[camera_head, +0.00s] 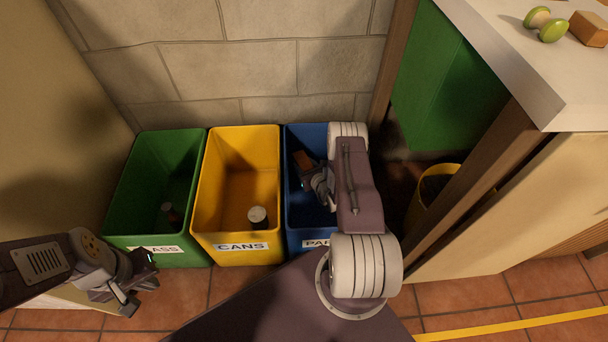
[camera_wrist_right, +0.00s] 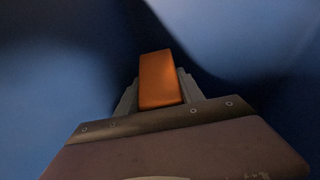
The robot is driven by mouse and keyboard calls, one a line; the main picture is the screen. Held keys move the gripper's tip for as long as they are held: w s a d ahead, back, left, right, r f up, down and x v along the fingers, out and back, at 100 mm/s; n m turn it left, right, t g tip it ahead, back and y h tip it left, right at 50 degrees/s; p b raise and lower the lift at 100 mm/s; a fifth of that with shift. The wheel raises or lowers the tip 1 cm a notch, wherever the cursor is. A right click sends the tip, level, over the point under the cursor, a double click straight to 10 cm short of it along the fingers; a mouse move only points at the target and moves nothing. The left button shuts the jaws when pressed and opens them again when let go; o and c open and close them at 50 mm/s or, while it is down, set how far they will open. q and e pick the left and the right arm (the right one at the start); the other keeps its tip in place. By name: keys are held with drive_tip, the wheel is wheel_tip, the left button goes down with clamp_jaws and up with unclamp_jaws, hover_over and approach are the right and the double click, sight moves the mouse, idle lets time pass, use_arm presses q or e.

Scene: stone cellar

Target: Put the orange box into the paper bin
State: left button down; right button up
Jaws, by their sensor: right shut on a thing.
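The blue paper bin (camera_head: 307,238) stands at the right end of a row of bins, its label partly hidden by my right arm. My right gripper (camera_head: 308,170) reaches down inside it. In the right wrist view the orange box (camera_wrist_right: 158,80) sits between the fingers of my right gripper (camera_wrist_right: 158,88), with blue bin walls all around. The box also shows small and dark in the head view (camera_head: 303,160). My left gripper (camera_head: 142,290) hangs in front of the green bin, empty, with its fingers apart.
The yellow cans bin (camera_head: 207,215) holds a can (camera_head: 258,216). A stone wall stands behind. A counter (camera_head: 500,45) at right bears a green object (camera_head: 550,27) and a brown block (camera_head: 590,28).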

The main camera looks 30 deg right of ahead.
drive_tip(key=shift+f+b, duration=1.9)
drive_tip(key=shift+f, duration=0.75)
drive_tip(key=o, duration=1.3)
drive_tip(key=shift+r+p, duration=0.35)
drive_tip(key=shift+r, duration=0.05)
drive_tip(key=shift+s+r+p, duration=0.3)
drive_tip(key=shift+r+p, duration=0.4)
drive_tip(key=shift+p, duration=0.05)
drive_tip(key=p+v, duration=0.1)
drive_tip(key=v, duration=0.1)
drive_tip(key=p+v, duration=0.1)
drive_tip(key=v, duration=0.1)
drive_tip(key=p+v, duration=0.2)
drive_tip(key=shift+s+a+f, duration=0.1)
drive_tip(key=shift+s+f, duration=0.05)
drive_tip(key=shift+s, duration=0.25)
